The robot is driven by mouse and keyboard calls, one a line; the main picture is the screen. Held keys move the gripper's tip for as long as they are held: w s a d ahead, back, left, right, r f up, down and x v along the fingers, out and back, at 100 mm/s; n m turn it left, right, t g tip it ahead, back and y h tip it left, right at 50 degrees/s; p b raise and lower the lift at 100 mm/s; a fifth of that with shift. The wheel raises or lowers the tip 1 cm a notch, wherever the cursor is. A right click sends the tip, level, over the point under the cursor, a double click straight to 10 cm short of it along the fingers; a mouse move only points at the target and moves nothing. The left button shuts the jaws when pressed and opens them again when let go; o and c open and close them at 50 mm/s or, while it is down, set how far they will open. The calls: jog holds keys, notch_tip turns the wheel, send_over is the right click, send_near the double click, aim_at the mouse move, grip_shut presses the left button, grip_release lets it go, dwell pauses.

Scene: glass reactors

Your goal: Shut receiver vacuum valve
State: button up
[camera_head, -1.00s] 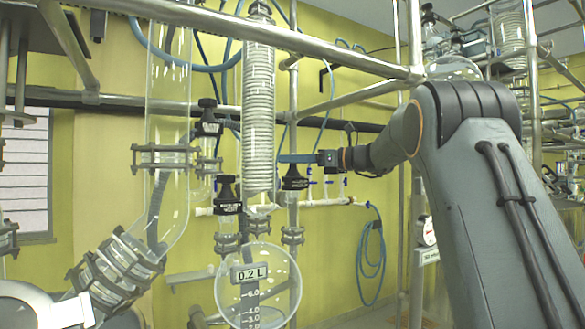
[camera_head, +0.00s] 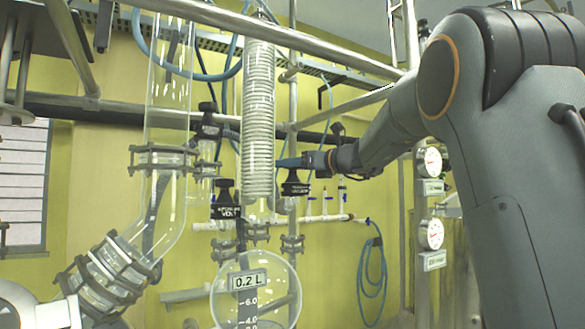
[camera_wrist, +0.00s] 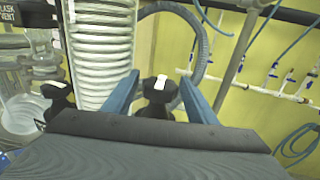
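The receiver vacuum valve has a black knob with a dark label (camera_head: 295,188), hanging right of the coiled glass condenser (camera_head: 258,125) in the head view. Its small print is hard to read. In the wrist view the black knob (camera_wrist: 160,90) with a white mark on top sits between my two blue fingers. My gripper (camera_head: 287,162) is at the top of this knob, and it also shows in the wrist view (camera_wrist: 158,78). The fingers are open, one on each side of the knob, with narrow gaps visible. The lower part of the valve is hidden from the wrist camera.
A second black valve labelled vent (camera_head: 226,198) stands close on the left. A round glass receiver marked 0.2 L (camera_head: 255,292) hangs below. Metal frame pipes (camera_head: 270,32) cross above. A white pipe with small taps (camera_head: 325,218) and a blue hose (camera_head: 372,275) are behind.

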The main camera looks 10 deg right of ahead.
jog(key=shift+y+p, duration=0.3)
jog(key=shift+p, duration=0.05)
jog(key=shift+d+n+g+y+p, duration=0.15)
jog(key=shift+n+g+y+p, duration=0.65)
jog(key=shift+n+y+p, duration=0.15)
jog(key=n+g+y+p, duration=0.4)
jog(key=g+p, duration=0.1)
jog(key=p, duration=0.2)
jog(key=shift+w+f+n+g+y, duration=0.15)
jog(key=shift+n+g+y, duration=0.3)
jog(key=shift+n+g, duration=0.45)
jog(key=shift+n+g+y, duration=0.3)
jog(key=shift+n+g, duration=0.05)
jog(key=shift+g, duration=0.55)
jog(key=c, duration=0.9)
jog(key=shift+o, duration=0.2)
jog(key=m+t+h+b, duration=0.2)
jog(key=t+b, duration=0.1)
jog(key=m+t+h+b, duration=0.1)
jog(key=m+t+b, duration=0.2)
jog(key=shift+s+a+t+h, duration=0.2)
jog(key=shift+t+h, duration=0.2)
jog(key=m+t+h+b, duration=0.3)
jog(key=h, duration=0.1)
jog(key=shift+d+b, duration=0.1)
jog(key=shift+b, duration=0.25)
